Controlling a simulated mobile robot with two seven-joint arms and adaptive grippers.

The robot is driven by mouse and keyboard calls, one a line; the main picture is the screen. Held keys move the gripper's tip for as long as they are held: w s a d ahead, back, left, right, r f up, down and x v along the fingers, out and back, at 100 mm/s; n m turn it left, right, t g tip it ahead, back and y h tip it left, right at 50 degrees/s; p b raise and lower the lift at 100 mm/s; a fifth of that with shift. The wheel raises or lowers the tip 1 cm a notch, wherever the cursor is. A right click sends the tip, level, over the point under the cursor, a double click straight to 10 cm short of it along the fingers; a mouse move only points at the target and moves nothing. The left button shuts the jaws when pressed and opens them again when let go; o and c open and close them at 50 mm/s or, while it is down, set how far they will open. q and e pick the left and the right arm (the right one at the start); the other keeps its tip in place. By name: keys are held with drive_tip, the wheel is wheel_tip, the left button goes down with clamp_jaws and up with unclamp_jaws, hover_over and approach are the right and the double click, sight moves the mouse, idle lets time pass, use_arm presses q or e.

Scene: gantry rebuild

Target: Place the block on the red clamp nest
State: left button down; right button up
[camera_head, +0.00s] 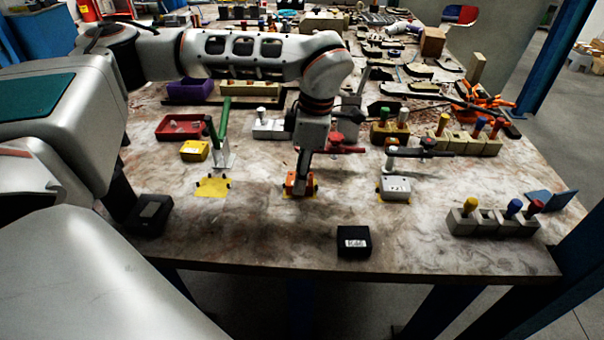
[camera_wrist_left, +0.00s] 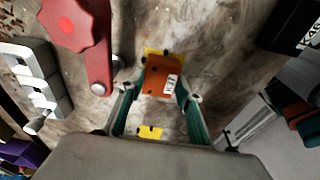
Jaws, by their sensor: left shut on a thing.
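The orange block (camera_head: 293,187) has a white label and dark holes on its face in the left wrist view (camera_wrist_left: 160,77). My left gripper (camera_head: 300,178) points down and is shut on it; its green-padded fingers lie on both sides of the block in the wrist view (camera_wrist_left: 162,92). The block is over the yellow nest pad (camera_wrist_left: 148,51) in front of the red clamp (camera_head: 345,150). Most of that pad is hidden under the block; I cannot tell whether they touch. The red clamp's handle also shows in the wrist view (camera_wrist_left: 95,60). My right gripper is not in view.
An empty yellow pad (camera_head: 212,188) lies left, before the green clamp (camera_head: 221,135). A grey block (camera_head: 395,188) stands on another pad at right. A black labelled box (camera_head: 354,242) is near the front edge. Peg holders (camera_head: 490,222) stand front right.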

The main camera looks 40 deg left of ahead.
sight(309, 179)
use_arm(q)
drive_tip(key=shift+r, duration=0.1)
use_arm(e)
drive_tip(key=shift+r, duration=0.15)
use_arm(q)
drive_tip(key=c, duration=1.6)
unclamp_jaws()
drive_tip(key=shift+o, duration=0.9)
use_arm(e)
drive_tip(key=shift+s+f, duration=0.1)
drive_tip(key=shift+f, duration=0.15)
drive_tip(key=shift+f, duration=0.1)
use_arm(q)
wheel_tip(309, 179, up, 12)
drive_tip(key=d+p, duration=0.1)
drive_tip(key=p, duration=0.1)
drive_tip(key=shift+w+d, duration=0.3)
drive_tip(key=shift+w, duration=0.15)
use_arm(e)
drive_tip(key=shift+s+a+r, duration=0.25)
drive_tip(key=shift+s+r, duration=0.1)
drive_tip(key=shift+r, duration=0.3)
